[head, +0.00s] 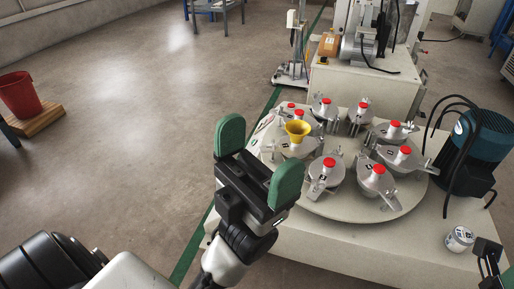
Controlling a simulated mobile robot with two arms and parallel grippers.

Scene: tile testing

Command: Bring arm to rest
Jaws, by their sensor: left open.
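My left gripper (257,160) is in the middle of the head view, with two green-padded fingers spread apart. It is open and nothing is between the fingers. It is in front of the left edge of a pale machine table, close to the round plate (325,207). My left arm comes in from the lower left, with its white and black links showing. A dark piece at the lower right edge may be part of my right arm, but I cannot make out a gripper there.
The round plate carries several metal pots with red caps (378,169) and a yellow funnel (297,130). A teal motor (481,137) and a small white can (459,238) are at the right. A red bucket (19,95) stands far left.

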